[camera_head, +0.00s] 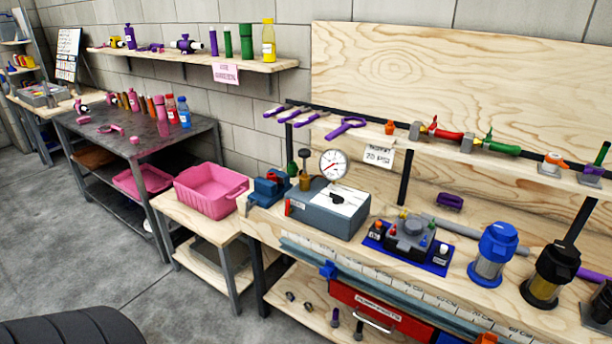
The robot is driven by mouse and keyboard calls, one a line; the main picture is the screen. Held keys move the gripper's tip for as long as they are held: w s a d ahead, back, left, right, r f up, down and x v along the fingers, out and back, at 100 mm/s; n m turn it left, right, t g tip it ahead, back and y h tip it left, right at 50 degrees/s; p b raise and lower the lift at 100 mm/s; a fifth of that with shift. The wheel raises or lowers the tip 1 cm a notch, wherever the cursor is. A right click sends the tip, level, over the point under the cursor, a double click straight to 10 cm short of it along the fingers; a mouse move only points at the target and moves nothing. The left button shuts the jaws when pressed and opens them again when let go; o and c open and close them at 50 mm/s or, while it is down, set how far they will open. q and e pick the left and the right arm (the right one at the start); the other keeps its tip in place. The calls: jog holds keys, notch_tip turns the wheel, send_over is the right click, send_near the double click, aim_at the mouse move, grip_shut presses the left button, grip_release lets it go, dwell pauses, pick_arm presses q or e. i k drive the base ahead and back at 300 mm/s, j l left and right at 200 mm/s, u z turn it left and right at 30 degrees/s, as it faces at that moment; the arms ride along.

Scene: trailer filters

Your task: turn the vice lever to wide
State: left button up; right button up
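A small blue vice (270,187) stands at the left end of the long wooden workbench (262,222), beside a grey box with a gauge. Its dark jaw area faces up. The vice is small in the picture, and I cannot make out its lever or the lever's setting. Neither of my grippers shows in the head view.
The grey gauge box (325,212) stands close to the vice's right. A pink bin (210,190) sits on a lower table to the left. Blue and black filter housings (493,255) stand further right. A black tyre (70,328) is at bottom left; the grey floor is open.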

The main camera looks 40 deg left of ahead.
aim_at(249, 207)
jog(key=j, duration=0.65)
jog(key=j+z, duration=0.15)
jog(key=j, duration=1.1)
jog(key=j+z, duration=0.15)
jog(key=j, duration=0.45)
jog(key=k+j, duration=0.1)
jog(key=j, duration=0.5)
jog(key=j+z, duration=0.15)
jog(key=j, duration=0.5)
jog(key=k+j, duration=0.15)
jog(key=j, duration=0.45)
jog(key=i+l, duration=0.1)
jog(key=i, duration=0.25)
jog(key=i+l, duration=0.15)
jog(key=i, duration=0.25)
